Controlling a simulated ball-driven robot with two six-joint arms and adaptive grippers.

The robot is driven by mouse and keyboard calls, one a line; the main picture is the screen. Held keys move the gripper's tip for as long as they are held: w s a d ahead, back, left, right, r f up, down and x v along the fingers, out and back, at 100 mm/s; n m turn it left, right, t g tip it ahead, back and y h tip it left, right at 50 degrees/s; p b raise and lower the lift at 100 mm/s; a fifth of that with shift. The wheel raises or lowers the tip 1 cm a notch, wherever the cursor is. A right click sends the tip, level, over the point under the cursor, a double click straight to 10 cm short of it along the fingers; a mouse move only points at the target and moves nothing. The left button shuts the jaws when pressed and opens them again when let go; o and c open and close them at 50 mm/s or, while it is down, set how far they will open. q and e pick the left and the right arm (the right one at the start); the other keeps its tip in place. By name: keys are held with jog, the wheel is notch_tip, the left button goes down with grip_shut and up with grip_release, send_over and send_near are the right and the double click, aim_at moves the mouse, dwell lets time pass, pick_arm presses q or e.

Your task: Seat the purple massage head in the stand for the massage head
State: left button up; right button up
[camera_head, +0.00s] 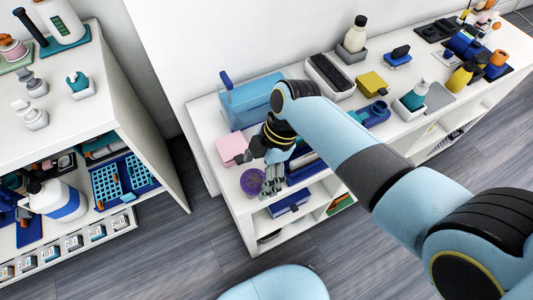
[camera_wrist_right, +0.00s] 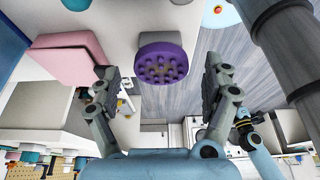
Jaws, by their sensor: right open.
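The purple massage head (camera_head: 254,182) is at the left front corner of the white shelf top. In the right wrist view the purple massage head (camera_wrist_right: 161,62) shows its round, knobbed face. My right gripper (camera_head: 256,173) is open, with one finger on each side of the massage head in the picture. In the wrist view the fingers of my right gripper (camera_wrist_right: 161,72) show a gap on both sides of it, and nothing is held. I cannot make out which thing is the stand for the massage head. My left gripper is not in view.
A pink block (camera_head: 230,148) lies just behind the massage head, and it shows left of it in the wrist view (camera_wrist_right: 68,58). A clear blue box (camera_head: 250,101) stands behind. A black-topped tray (camera_head: 330,76) and a yellow box (camera_head: 372,84) stand to the right.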

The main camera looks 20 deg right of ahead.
jog(key=v, duration=0.9)
jog(key=shift+r, duration=0.3)
jog(key=shift+s+d, duration=0.1)
jog(key=shift+s, duration=0.05)
jog(key=o, duration=0.4)
jog(key=shift+c, duration=0.2)
notch_tip(320, 180, up, 9)
jog(key=p, duration=0.6)
jog(key=shift+p, duration=0.4)
